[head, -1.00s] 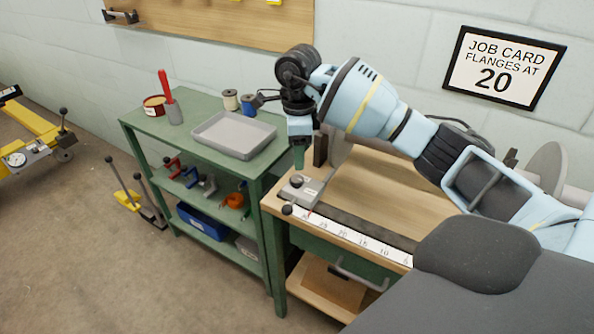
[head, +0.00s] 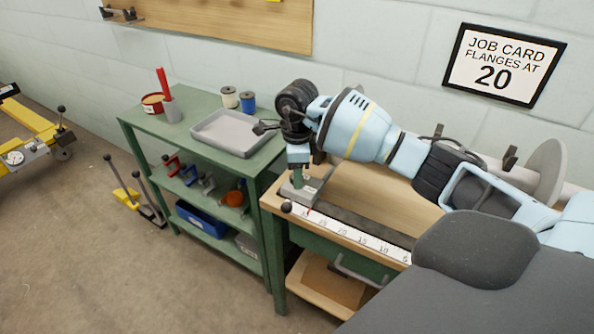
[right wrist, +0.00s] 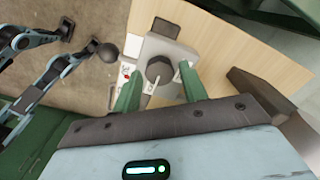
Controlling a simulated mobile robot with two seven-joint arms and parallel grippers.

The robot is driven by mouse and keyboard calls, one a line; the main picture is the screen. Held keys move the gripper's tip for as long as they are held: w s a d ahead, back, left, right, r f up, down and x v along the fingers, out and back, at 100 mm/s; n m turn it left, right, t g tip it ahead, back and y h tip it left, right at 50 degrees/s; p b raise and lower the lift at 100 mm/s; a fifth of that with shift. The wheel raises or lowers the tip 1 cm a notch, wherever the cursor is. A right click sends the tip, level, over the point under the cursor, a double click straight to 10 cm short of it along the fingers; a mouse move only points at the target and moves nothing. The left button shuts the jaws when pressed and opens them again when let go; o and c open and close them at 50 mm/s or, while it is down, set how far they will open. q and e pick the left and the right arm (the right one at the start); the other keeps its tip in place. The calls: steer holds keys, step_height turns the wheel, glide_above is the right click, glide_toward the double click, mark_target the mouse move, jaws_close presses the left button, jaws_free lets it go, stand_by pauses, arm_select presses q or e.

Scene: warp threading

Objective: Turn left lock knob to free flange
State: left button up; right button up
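The left lock is a grey block (head: 314,187) at the left end of the ruler (head: 345,233) on the wooden bench. Its round dark knob (right wrist: 159,70) shows in the right wrist view but is hidden by my gripper in the head view. My right gripper (head: 298,181) points down at the block. In the right wrist view its green fingers (right wrist: 159,90) are open, one on each side of the knob, with narrow gaps visible. A grey flange disc (head: 547,172) stands at the right; the left flange is hidden behind my arm. My left gripper is not identifiable.
A black ball handle (head: 287,207) sits at the bench's left corner. A green shelf cart (head: 180,146) with a grey tray (head: 233,133) and two spools stands at left. The job card (head: 503,65) on the wall reads flanges at 20.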

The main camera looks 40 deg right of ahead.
steer(key=c, duration=0.7)
steer(key=shift+n, duration=0.3)
steer(key=n, duration=0.3)
steer(key=shift+n+b, duration=0.3)
steer(key=shift+b, duration=0.05)
steer(key=n, duration=0.4)
steer(key=shift+n+b, duration=0.3)
steer(key=shift+b, duration=0.05)
steer(key=n+b, duration=0.1)
steer(key=n, duration=0.4)
steer(key=shift+w, duration=0.1)
steer(key=shift+n, duration=2.1)
